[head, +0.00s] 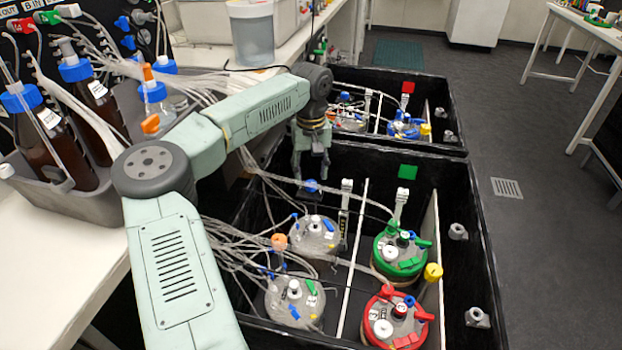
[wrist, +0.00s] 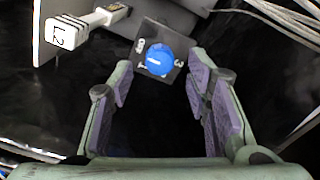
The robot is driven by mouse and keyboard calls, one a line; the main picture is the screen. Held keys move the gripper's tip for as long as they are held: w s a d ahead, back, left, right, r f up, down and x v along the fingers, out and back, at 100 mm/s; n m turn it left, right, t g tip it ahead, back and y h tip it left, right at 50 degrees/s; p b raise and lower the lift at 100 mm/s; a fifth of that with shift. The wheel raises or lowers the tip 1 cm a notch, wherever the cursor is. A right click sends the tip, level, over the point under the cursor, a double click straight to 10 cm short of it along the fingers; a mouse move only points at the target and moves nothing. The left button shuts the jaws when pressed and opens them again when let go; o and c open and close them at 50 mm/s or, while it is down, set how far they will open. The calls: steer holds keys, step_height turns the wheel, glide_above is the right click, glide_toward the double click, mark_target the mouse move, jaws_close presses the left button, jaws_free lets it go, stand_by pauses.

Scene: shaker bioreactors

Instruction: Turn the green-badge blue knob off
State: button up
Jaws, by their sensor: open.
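The blue knob (head: 311,186) is in the near black box, the one with the green badge (head: 407,172) on its back wall. In the wrist view the blue knob (wrist: 160,60) sits on a dark square plate with small white marks around it. A short white line on the knob lies toward its left side; the exact setting is too small to tell. My gripper (head: 312,170) points down just above the knob in the head view. In the wrist view my gripper (wrist: 160,80) is open and empty, with the knob just beyond and between its fingertips.
A white holder labelled L2 (wrist: 85,28) stands left of the knob. Clear tubes (wrist: 285,20) run at the upper right. Vessels with green (head: 400,252) and red (head: 394,318) lids stand in the near box. A red badge (head: 408,87) marks the far box.

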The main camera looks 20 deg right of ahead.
mark_target(311, 182)
step_height(311, 182, up, 9)
stand_by(0.7)
